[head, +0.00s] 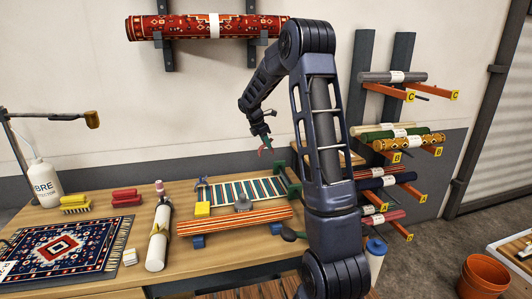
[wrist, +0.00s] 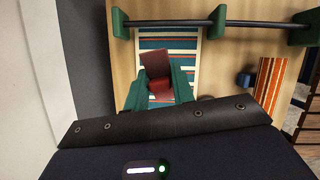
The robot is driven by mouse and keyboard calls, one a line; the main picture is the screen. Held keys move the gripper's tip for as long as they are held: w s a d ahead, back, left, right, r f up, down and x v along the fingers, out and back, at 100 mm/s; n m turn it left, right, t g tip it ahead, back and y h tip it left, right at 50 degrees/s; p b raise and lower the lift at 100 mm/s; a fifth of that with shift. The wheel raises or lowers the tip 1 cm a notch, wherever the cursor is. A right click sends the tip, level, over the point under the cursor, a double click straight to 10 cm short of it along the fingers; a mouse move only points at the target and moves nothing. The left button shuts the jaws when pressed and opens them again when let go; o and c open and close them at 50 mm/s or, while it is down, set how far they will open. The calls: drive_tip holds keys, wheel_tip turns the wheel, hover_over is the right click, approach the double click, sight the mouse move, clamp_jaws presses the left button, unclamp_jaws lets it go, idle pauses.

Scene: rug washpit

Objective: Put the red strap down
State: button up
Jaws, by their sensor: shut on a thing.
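My gripper (wrist: 157,92) has green fingers and is shut on the red strap (wrist: 158,68), which shows as a dark red piece between the fingertips. In the head view my gripper (head: 266,142) hangs above the back of the workbench, with a little of the red strap (head: 265,150) showing at its tips. The strap is in the air, apart from the bench as far as I can see. Below it in the wrist view lies a teal, white and red striped rug (wrist: 183,42). The same striped rug (head: 262,188) lies on the bench in the head view.
A dark rod (wrist: 265,24) on green brackets (wrist: 217,19) crosses the rug's end. A patterned rug (head: 65,252) covers the bench's left. Rolled rugs fill the rack at right.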

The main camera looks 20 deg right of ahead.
drive_tip(key=shift+s+r, duration=0.15)
drive_tip(key=shift+r, duration=0.25)
drive_tip(key=s+m+g, duration=0.1)
drive_tip(key=s+m, duration=0.1)
drive_tip(key=s, duration=1.2)
drive_tip(key=f, duration=1.9)
drive_tip(key=shift+w+a+f, duration=0.15)
drive_tip(key=shift+a+f, duration=0.1)
drive_tip(key=shift+f, duration=0.05)
drive_tip(key=o, duration=1)
drive_tip(key=shift+f, duration=0.1)
drive_tip(key=shift+c, duration=0.2)
